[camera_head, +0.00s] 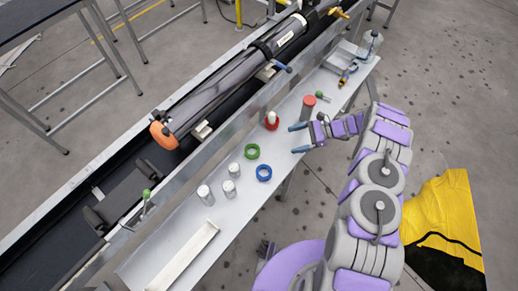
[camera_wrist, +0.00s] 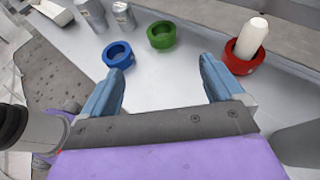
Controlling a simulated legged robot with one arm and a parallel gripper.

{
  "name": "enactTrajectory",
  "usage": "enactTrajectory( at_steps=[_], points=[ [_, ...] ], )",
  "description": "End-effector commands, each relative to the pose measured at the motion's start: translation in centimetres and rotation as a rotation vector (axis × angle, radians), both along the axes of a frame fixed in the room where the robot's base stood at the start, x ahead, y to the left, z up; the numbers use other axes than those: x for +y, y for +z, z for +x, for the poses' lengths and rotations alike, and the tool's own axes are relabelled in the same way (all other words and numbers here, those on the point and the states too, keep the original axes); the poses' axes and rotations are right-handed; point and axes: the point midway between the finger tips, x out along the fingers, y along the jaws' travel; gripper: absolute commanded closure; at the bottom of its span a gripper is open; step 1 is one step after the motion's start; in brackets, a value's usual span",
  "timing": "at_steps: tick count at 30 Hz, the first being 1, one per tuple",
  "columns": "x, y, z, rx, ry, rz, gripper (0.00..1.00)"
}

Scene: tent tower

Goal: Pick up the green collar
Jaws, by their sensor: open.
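The green collar (camera_head: 252,151) is an open ring lying on the pale narrow bench. It also shows in the wrist view (camera_wrist: 162,44), above the gap between my fingertips and apart from them. My gripper (camera_head: 298,139) is open and empty, over the bench to the right of the collar. Its two blue fingers (camera_wrist: 163,78) show in the wrist view. A blue collar (camera_head: 264,173) lies close to the green one, nearer the bench's front edge. A red collar (camera_head: 271,125) surrounds a white peg (camera_wrist: 253,36) and stands beyond the green one.
Several metal cylinders (camera_head: 206,195) stand left of the collars. A grey cylinder with a red top (camera_head: 308,106) stands near my gripper's far side. A white tray (camera_head: 183,257) lies at the near end. A conveyor (camera_head: 190,120) with a long tube runs behind the bench.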

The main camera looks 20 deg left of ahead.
Motion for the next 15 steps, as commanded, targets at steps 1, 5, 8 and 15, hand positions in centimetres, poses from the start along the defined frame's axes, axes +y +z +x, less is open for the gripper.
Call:
enactTrajectory(
  at_steps=[1, 5, 8, 15],
  points=[
    [0.0, -0.5, -0.1, 0.007, -0.005, 0.002, 0.05],
    [0.7, -1.0, -0.3, 0.011, -0.008, 0.004, 0.05],
    [2.1, -1.6, -0.8, 0.010, -0.007, 0.005, 0.05],
    [6.3, -3.5, -2.4, 0.012, -0.005, 0.003, 0.05]
  ],
)
